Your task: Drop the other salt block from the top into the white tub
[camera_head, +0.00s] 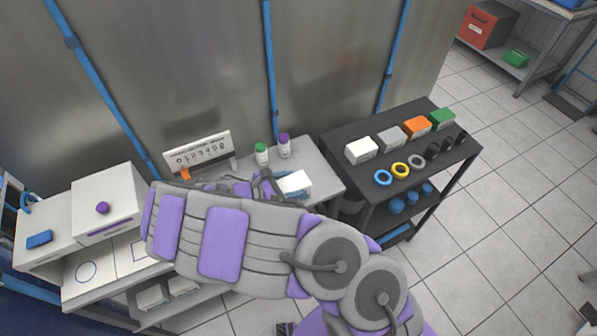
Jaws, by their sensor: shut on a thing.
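My gripper (267,184) shows only in part behind my own arm, over the right part of the grey bench. It is shut, and a white block (295,184), which looks like a salt block, is at its fingertips. My arm hides much of the grip. A blue curved edge shows just behind this block. I cannot pick out the white tub with certainty.
A green-capped bottle (262,155) and a purple-capped bottle (284,146) stand behind my gripper, near a number board (198,152). The dark table (340,133) holds coloured blocks and rings. A white box with a purple knob (102,208) stands left. Tiled floor is open at right.

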